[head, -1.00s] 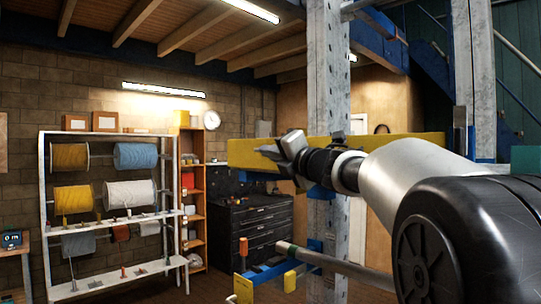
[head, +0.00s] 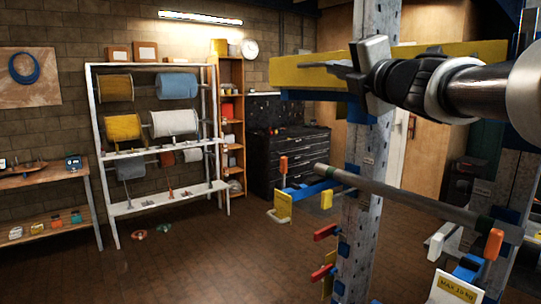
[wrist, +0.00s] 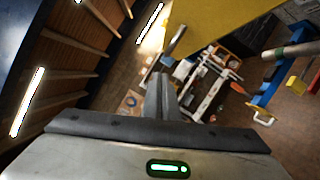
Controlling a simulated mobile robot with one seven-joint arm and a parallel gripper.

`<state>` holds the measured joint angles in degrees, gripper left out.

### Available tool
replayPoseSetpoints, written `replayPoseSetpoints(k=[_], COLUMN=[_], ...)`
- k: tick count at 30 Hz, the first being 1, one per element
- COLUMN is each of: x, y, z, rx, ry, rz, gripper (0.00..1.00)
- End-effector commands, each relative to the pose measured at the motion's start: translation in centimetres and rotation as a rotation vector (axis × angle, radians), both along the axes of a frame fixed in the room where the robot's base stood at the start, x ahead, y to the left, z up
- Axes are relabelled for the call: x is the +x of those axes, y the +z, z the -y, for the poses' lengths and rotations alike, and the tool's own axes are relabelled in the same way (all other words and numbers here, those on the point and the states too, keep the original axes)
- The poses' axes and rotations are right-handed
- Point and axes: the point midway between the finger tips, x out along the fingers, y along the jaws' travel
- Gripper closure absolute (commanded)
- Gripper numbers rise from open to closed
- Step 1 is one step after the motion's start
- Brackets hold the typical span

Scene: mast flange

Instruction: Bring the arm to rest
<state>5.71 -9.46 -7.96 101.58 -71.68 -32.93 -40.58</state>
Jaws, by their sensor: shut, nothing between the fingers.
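My gripper (head: 336,68) is in the upper right of the head view, at the end of my arm, which reaches in from the right. Its fingers point left and lie in front of the yellow beam (head: 300,76) in the picture. I cannot tell whether they touch it. In the wrist view the fingers (wrist: 167,97) are together, with nothing between them. The yellow beam also fills the top of the wrist view (wrist: 220,28).
A galvanised mast (head: 362,215) stands right of centre, with a grey bar (head: 400,199) on blue brackets below my gripper. A white rack of spools (head: 97,118), a black drawer cabinet (head: 290,160) and a workbench (head: 50,189) stand behind.

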Motion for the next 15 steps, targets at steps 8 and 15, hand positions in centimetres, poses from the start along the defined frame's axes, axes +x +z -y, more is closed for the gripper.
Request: replayPoseSetpoints(k=[8,15], x=[-8.1,-18.6], y=[-11.3,-26.2], z=[7.0,5.0], rx=[0.899,1.428], ry=[-0.449,-0.785], rz=[-0.360,-0.732], gripper=[1.00,1.00])
